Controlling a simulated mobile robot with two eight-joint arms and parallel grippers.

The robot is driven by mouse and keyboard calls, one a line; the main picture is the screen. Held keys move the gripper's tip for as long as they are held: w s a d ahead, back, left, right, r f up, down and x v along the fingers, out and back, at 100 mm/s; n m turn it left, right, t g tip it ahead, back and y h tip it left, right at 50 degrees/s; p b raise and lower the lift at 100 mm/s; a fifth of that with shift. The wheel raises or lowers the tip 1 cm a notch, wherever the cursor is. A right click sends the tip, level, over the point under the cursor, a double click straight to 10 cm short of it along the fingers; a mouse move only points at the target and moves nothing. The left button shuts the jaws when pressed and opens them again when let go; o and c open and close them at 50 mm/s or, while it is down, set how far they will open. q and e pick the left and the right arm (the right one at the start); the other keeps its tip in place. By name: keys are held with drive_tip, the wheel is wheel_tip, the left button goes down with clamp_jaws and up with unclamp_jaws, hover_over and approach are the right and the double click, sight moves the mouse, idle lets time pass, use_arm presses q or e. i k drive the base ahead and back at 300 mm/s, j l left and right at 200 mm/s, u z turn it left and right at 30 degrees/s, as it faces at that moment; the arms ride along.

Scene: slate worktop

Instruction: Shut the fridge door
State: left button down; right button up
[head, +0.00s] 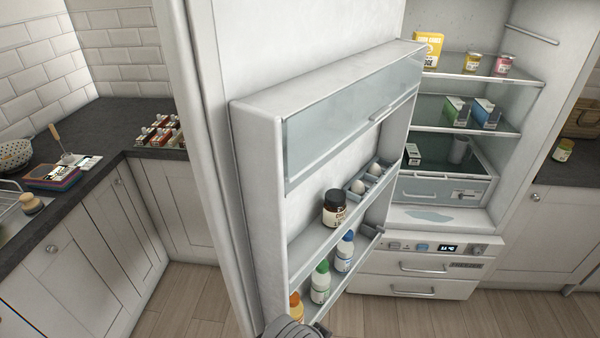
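The fridge door (268,180) stands wide open in the head view, with its inner side facing right. Neither gripper's fingers can be seen. A dark grey rounded part, seemingly mine, shows at the bottom edge below the door racks; its fingers, if any, are hidden.
The fridge shelves hold a yellow box (427,50), small jars and cartons. Drawers (412,288) sit below a small display. A dark worktop (100,125) with a colander (15,155) and stacked items lies at the left. The wooden floor (190,300) looks clear.

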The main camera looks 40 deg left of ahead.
sight(256, 85)
drive_tip(key=k+j+z, duration=0.1)
drive_tip(key=k+j, duration=0.15)
drive_tip(key=j, duration=0.2)
drive_tip(key=k+j+z, duration=0.1)
drive_tip(key=k+j, duration=0.15)
drive_tip(key=j, duration=0.2)
drive_tip(key=k+j, duration=0.1)
drive_tip(key=j, duration=0.25)
drive_tip(key=j+z, duration=0.1)
drive_tip(key=j, duration=0.25)
drive_tip(key=k+j, duration=0.15)
drive_tip(key=j, duration=0.2)
